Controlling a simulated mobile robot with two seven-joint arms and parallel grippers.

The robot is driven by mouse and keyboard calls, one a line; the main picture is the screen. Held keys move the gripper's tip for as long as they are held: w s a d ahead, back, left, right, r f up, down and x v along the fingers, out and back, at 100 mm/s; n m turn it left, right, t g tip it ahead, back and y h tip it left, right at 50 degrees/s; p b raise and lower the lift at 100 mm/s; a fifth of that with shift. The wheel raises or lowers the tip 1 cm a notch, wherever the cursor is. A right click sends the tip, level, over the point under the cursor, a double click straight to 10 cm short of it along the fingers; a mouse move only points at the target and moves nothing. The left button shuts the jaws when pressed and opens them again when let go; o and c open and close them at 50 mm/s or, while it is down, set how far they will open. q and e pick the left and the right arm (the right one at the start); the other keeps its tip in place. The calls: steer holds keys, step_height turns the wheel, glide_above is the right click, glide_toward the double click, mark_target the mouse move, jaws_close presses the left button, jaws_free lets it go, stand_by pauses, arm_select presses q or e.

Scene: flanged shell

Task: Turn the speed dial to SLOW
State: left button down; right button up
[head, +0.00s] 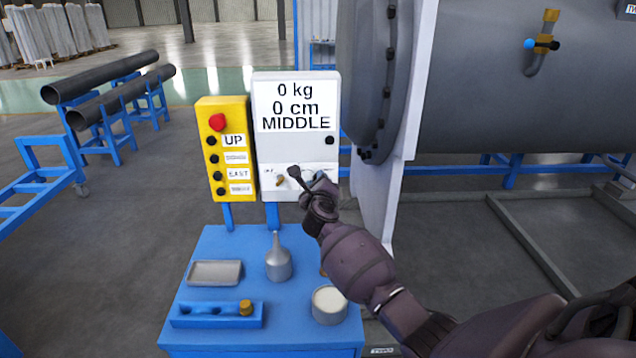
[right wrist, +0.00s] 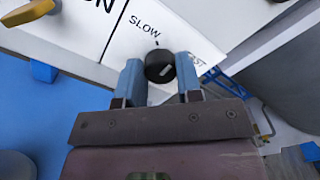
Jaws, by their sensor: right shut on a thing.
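The speed dial (right wrist: 159,66) is a round black knob on the white control panel (head: 296,146). My right gripper (right wrist: 160,80) is shut on it, with one blue finger on each side. A small white mark shows on the dial's face; which label it points to is hard to tell. The SLOW label (right wrist: 144,26) is printed above the dial. A partly covered label ending in "ST" (right wrist: 197,60) is to its right. In the head view my right gripper (head: 314,184) is at the panel's lower right and hides the dial. My left gripper is not in view.
The panel reads 0 kg, 0 cm, MIDDLE. A yellow button box (head: 226,150) with a red button stands left of it. The blue table (head: 225,338) below holds a tray (head: 215,273), a funnel-shaped can (head: 278,262) and a round pot (head: 329,306). A large grey shell (head: 470,90) is at the right.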

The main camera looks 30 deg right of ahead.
steer(key=shift+f+n, duration=0.15)
steer(key=shift+n, duration=4.05)
steer(key=o, duration=0.9)
steer(key=shift+o, duration=0.2)
steer(key=shift+a, duration=0.1)
steer(key=v, duration=1)
steer(key=shift+s, duration=0.35)
steer(key=shift+a, duration=0.1)
